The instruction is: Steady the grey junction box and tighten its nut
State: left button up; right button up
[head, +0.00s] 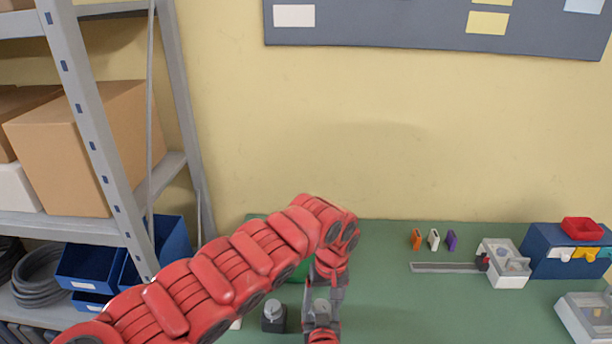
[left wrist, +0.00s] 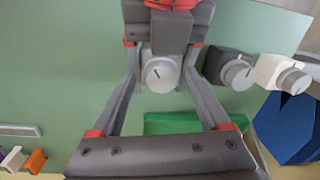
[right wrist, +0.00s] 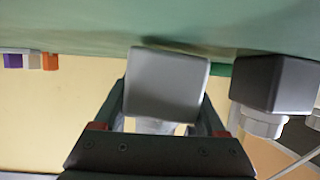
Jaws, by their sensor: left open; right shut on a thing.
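The grey junction box (right wrist: 166,84) fills the space between the fingers of my right gripper (right wrist: 165,108), which is shut on it. Its round grey nut (left wrist: 160,74) with a dark mark faces up in the left wrist view. In the head view, the box's top (head: 321,307) shows between the grippers. My left gripper (left wrist: 165,92) is open, its fingers spread on either side of the nut; I cannot tell if they touch it. In the head view, my left gripper (head: 323,290) points down at the box, and my right gripper (head: 321,327) is low at the bottom edge.
A black box (head: 274,318) with a knob stands close beside the grey one, and a white box (left wrist: 272,72) beyond it. A green item (left wrist: 180,124) lies behind. Orange (head: 416,239), white and purple pieces stand farther right on the green bench (head: 400,310), near a socket box (head: 507,275).

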pick_arm(q)
notch_tip(320, 180, up, 12)
jog(key=d, duration=0.1)
jog(key=w+a+r+t, duration=0.2)
jog(key=w+r+t, duration=0.1)
jog(key=w, duration=0.4)
jog(key=w+a+r+n+t, duration=0.1)
jog(key=w+a+r+t, duration=0.1)
jog(key=w, duration=0.6)
jog(key=w+a+r+n+t, duration=0.1)
jog(key=w+a+r+t, duration=0.1)
jog(key=w+r+t, duration=0.2)
jog(key=shift+w+a+y, duration=0.3)
jog(key=shift+w+y, duration=0.1)
jog(key=shift+w, duration=1.45)
jog(key=g+h, duration=0.1)
jog(key=g, duration=0.8)
send_over(326, 303)
notch_tip(326, 303, down, 10)
jog(key=f, duration=0.7)
jog(key=a+f, duration=0.1)
jog(key=f, duration=0.3)
jog(key=shift+s, duration=0.15)
